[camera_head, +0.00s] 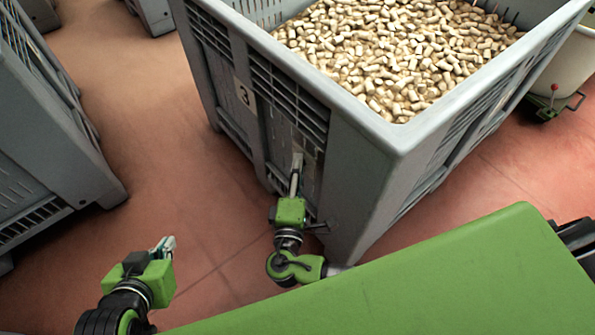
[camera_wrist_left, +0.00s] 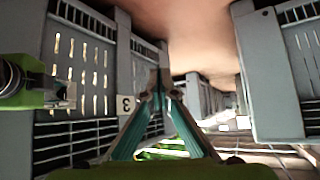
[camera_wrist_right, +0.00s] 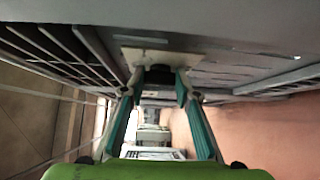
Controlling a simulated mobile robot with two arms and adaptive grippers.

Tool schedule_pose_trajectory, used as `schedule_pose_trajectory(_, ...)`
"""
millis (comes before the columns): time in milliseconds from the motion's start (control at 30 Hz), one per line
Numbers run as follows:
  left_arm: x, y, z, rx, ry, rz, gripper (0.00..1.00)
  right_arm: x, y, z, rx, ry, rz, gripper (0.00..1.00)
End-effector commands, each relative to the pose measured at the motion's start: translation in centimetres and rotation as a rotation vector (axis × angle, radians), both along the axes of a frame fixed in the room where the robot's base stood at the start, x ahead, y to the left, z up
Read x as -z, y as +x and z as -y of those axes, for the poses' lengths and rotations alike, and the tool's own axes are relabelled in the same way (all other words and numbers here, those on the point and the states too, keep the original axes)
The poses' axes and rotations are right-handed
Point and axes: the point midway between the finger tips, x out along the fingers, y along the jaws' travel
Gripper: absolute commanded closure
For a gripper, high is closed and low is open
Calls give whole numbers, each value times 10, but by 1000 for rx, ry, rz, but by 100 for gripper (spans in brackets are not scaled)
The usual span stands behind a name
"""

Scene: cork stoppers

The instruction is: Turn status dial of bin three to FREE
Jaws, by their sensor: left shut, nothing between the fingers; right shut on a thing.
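Bin three is a grey slatted crate (camera_head: 350,135) full of cork stoppers, with a "3" label (camera_head: 244,94) on its side. The label also shows in the left wrist view (camera_wrist_left: 124,104). My right gripper (camera_head: 297,164) is at that side, in front of a pale plate (camera_head: 310,158). In the right wrist view its fingers are shut on a small dark dial (camera_wrist_right: 159,75) at the pale plate (camera_wrist_right: 135,57). The dial's markings cannot be read. My left gripper (camera_head: 168,244) is shut and empty, away from the bin, over the floor.
Another grey crate (camera_head: 50,150) stands at the left, with open reddish floor (camera_head: 150,130) between it and bin three. A pale tub on a green base (camera_head: 552,102) stands at the right, beyond the bin. Cork stoppers (camera_head: 400,50) fill bin three.

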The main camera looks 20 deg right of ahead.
Motion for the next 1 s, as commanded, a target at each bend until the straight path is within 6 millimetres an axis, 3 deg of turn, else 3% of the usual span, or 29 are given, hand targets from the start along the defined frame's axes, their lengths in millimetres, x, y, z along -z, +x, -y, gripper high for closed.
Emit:
schedule_pose_trajectory(100, -12, 16, 6, 6, -19, 85, 100, 3, -1, 0, 1, 7, 12, 92)
schedule_pose_trajectory(300, -26, 28, 11, 12, -37, 164, 100, 3, -1, 0, 0, 12, 27, 92)
schedule_pose_trajectory(767, -30, 31, 12, 14, -41, 183, 100, 2, -1, 0, 0, 12, 30, 92)
schedule_pose_trajectory(800, -30, 31, 12, 14, -41, 183, 100, 2, -1, 0, 0, 12, 30, 63)
schedule_pose_trajectory(833, -30, 31, 12, 14, -41, 183, 100, 2, -1, 0, 0, 12, 30, 56)
schedule_pose_trajectory(1000, -30, 31, 12, 14, -41, 183, 100, 1, -1, 0, 0, 12, 32, 54)
